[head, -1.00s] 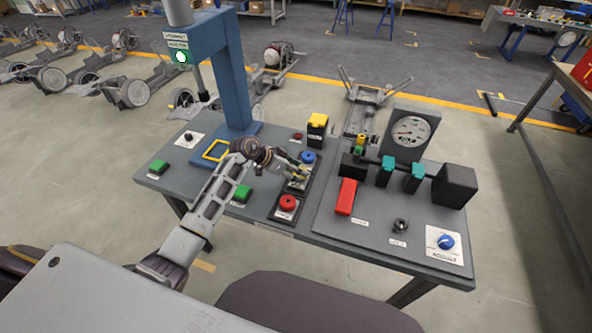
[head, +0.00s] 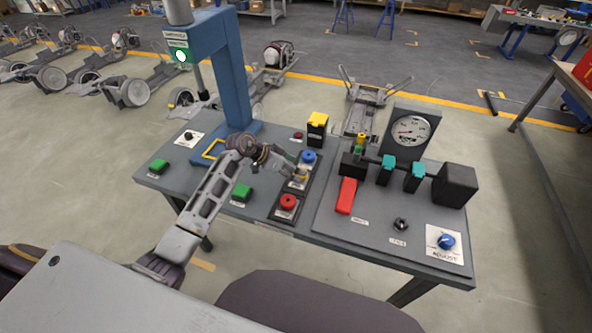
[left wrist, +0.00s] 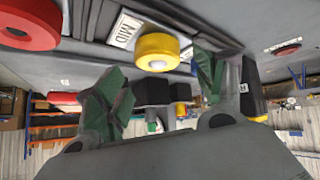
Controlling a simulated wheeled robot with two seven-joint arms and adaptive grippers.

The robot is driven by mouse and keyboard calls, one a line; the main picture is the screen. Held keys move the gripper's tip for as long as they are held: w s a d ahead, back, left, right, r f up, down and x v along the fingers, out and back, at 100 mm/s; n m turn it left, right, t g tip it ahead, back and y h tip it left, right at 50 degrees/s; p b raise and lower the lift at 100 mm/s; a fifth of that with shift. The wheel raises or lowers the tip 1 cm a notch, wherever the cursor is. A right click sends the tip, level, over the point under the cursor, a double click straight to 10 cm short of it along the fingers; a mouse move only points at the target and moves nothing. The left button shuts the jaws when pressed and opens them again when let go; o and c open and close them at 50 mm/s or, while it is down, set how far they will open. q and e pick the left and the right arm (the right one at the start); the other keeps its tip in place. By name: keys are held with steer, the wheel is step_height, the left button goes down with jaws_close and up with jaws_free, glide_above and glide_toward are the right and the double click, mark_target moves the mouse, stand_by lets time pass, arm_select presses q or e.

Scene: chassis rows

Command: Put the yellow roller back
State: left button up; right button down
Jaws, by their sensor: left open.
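A round yellow piece with a pale underside (left wrist: 157,48) sits between the spread fingers of my left gripper (left wrist: 155,85) in the left wrist view, beyond the tips and apart from them. I cannot tell whether it is the roller or a button head. In the head view my left gripper (head: 298,176) is over the dark button panel, between the blue button (head: 308,157) and the red button (head: 288,202), and partly hides the yellow piece. Another small yellow part (head: 361,137) is on the fixture by the gauge. My right gripper is out of view.
A black post with a yellow top (head: 317,119) stands behind the panel. The blue press column (head: 233,75) rises at the left. A red lever (head: 346,195), teal clamps (head: 387,163) and a round gauge (head: 411,130) occupy the right plate. The bench front edge is close.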

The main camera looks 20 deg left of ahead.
arm_select(q)
steer(key=v, duration=1)
steer(key=shift+s+a+r, duration=0.15)
steer(key=shift+s+r, duration=0.05)
stand_by(0.5)
